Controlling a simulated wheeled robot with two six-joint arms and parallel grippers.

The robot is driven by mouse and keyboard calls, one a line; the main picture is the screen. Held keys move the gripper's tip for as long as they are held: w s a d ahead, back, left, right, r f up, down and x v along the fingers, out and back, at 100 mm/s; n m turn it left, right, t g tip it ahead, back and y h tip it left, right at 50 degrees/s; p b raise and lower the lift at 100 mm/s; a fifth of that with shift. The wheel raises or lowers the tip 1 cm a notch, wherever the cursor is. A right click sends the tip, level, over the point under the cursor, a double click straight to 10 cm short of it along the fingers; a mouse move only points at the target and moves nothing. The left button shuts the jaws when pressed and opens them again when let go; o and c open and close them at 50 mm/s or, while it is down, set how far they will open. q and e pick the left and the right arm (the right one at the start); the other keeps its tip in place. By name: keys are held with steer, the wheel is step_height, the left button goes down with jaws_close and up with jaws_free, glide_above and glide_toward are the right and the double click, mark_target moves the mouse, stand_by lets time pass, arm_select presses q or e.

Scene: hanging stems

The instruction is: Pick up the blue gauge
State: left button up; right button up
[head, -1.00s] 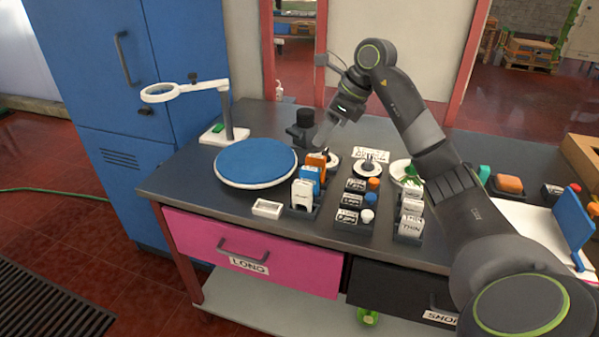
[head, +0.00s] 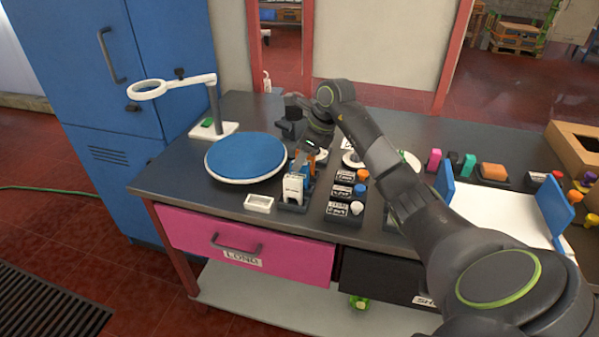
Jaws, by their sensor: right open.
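The blue gauge (head: 307,181) stands in a dark rack (head: 293,207) on the grey bench, behind a white gauge (head: 293,188) and in front of an orange one (head: 312,163). It is partly hidden. My right gripper (head: 302,158) reaches in from the right, fingers pointing down, just above the blue and orange gauges. It is open. I cannot tell whether its fingertips touch a gauge. My left gripper is not in view.
A blue round turntable (head: 246,157) lies left of the rack, with a small white tray (head: 259,203) in front. Labelled blocks with coloured knobs (head: 345,208) stand close on the right. A white magnifier stand (head: 214,130) is at the back left.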

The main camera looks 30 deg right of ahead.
steer(key=x, duration=0.1)
steer(key=p+x, duration=0.1)
steer(key=x, duration=0.1)
steer(key=shift+s+a+f, duration=0.1)
steer(key=shift+s+f, duration=0.15)
steer(key=shift+f, duration=0.2)
steer(key=shift+w+a+f, duration=0.1)
steer(key=shift+w+f, duration=0.1)
steer(key=shift+f, duration=0.35)
jaws_close()
